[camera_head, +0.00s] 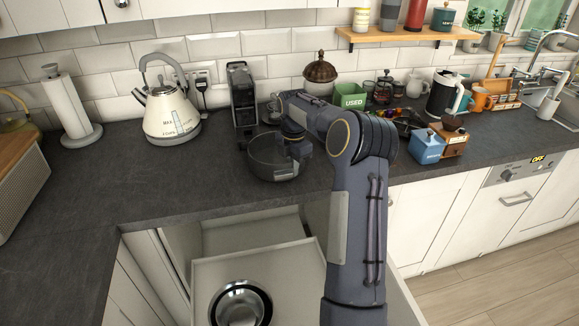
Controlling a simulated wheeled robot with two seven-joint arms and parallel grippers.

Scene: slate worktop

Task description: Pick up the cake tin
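A round dark grey tin (262,160), which looks like the cake tin, sits upright on the slate worktop near its front edge. My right arm reaches up from the bottom of the picture and bends left over the worktop. My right gripper (299,154) points down at the tin's right rim. Its fingers are small and dark against the tin, so I cannot tell whether they touch it or are open. My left gripper is not in view.
An open drawer (215,275) below the tin holds a shiny round metal item (240,303). A cream kettle (171,113) and a black coffee machine (242,94) stand behind left. The worktop at left front is clear.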

